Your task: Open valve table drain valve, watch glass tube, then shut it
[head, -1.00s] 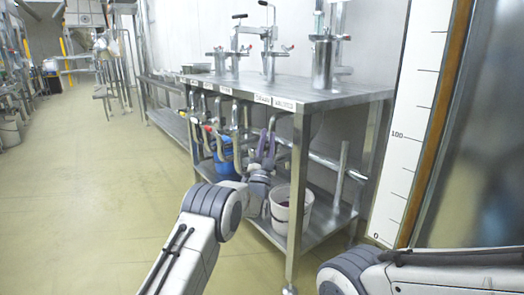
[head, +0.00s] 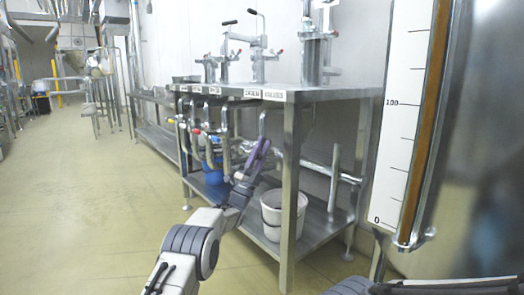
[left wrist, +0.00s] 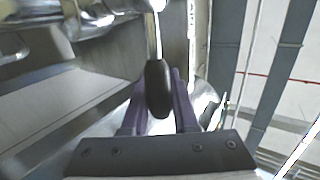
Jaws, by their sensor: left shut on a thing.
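The valve table (head: 300,97) is a steel bench with pipes and valves hanging under its top. My left gripper (head: 260,150) is under the table's near end, its purple fingers tilted up and to the right. In the left wrist view its fingers (left wrist: 160,100) are shut on a black lever grip (left wrist: 158,85) on a metal stem, which I take as the drain valve's handle. In the head view that handle is hidden by the gripper. The glass tube (head: 425,120) stands upright at the right, brown along its visible length, beside a white scale marked 0 to 100 (head: 398,120).
A white bucket (head: 285,212) stands on the lower shelf beneath the gripper. A blue container (head: 213,173) stands further back. Other pipes with coloured handles and a table leg (head: 289,200) are close to my left arm. The floor at left (head: 80,200) is clear.

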